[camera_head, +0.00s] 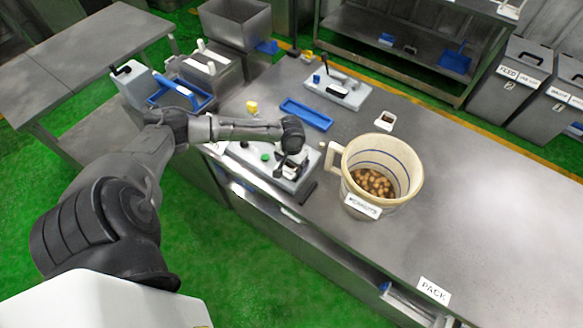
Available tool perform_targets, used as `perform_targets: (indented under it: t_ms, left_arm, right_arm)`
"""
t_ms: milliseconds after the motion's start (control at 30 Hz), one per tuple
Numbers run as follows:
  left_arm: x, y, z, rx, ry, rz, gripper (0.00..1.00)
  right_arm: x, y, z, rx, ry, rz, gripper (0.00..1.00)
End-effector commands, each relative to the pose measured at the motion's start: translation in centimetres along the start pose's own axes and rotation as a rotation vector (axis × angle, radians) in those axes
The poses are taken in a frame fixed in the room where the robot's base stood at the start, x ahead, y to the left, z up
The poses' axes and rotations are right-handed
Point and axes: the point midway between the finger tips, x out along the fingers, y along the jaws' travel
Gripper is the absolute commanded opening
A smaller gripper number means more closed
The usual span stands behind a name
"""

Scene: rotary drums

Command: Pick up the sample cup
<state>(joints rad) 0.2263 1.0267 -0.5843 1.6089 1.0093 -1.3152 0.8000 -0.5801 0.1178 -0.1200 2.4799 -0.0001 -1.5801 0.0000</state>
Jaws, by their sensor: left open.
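A small white square cup (386,120) with a dark inside stands on the steel table, just behind the large bucket; it looks like the sample cup. My left arm reaches in from the left. My left gripper (291,166) points down over the near grey device (252,155) on the table, left of the bucket. Its jaws are open. A small white, dark-topped item (291,172) shows at the fingertips; I cannot tell whether it is another cup or part of the device. My right gripper is not in view.
A large cream bucket (408,160) with a handle, a label and brown pieces inside stands close to the gripper's right. A blue tray (306,114), a yellow piece (252,107) and another grey device (340,88) lie farther back.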

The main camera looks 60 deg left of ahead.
Motion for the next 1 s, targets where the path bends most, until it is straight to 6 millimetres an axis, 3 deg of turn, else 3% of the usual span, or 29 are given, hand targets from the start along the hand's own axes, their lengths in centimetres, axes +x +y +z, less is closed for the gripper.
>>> perform_targets:
  t_ms: [300,900,1000]
  left_arm:
    - [0.27,0.01,0.00,0.001,0.001,0.001,0.90]
    - [0.21,0.00,-0.02,0.000,0.001,0.001,0.32]
    - [0.21,0.00,-0.02,0.000,0.001,0.001,0.30]
  right_arm:
    - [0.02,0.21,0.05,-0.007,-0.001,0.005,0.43]
    - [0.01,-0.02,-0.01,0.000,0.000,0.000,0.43]
    - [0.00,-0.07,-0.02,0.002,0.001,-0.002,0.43]
